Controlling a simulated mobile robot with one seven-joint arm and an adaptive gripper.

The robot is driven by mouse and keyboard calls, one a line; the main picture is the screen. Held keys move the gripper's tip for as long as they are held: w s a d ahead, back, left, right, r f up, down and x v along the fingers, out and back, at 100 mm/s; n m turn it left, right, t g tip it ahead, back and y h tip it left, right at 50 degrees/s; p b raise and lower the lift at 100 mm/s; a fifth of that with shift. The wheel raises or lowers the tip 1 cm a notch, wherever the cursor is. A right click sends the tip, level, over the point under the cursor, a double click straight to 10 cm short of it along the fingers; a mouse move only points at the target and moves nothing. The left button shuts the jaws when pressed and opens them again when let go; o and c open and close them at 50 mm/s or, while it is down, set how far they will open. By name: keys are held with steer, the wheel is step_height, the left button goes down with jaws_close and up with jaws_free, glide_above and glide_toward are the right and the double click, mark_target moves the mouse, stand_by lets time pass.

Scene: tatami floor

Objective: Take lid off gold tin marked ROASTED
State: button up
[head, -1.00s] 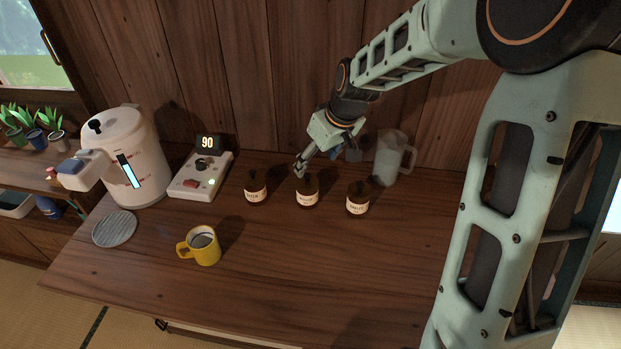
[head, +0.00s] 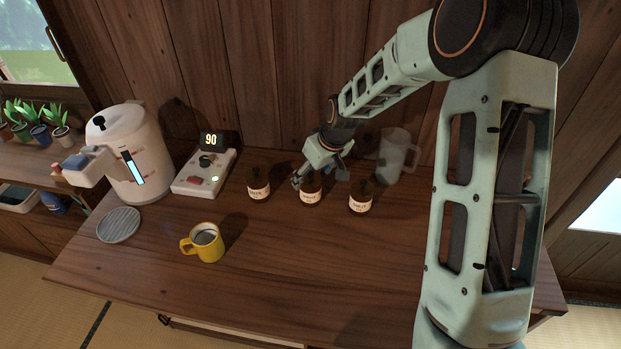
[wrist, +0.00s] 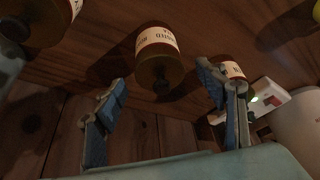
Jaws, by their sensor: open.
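Three dark brown-gold tins with cream labels and dark knobbed lids stand in a row on the wooden counter: the left tin (head: 258,188), the middle tin (head: 310,190) and the right tin (head: 359,198). My gripper (head: 297,181) is open and empty, low at the upper left of the middle tin. In the wrist view, its blue-padded fingers stand apart, with the middle tin (wrist: 158,50) and its lid knob (wrist: 162,87) framed between and beyond them. Contact cannot be told.
A yellow mug (head: 206,246) with dark liquid stands in front. A round grey coaster (head: 119,225), a white kettle (head: 135,160) and a control box (head: 204,172) reading 90 are at left. A clear pitcher (head: 394,157) stands behind the right tin.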

steer(key=shift+c, duration=0.2)
steer(key=c, duration=1)
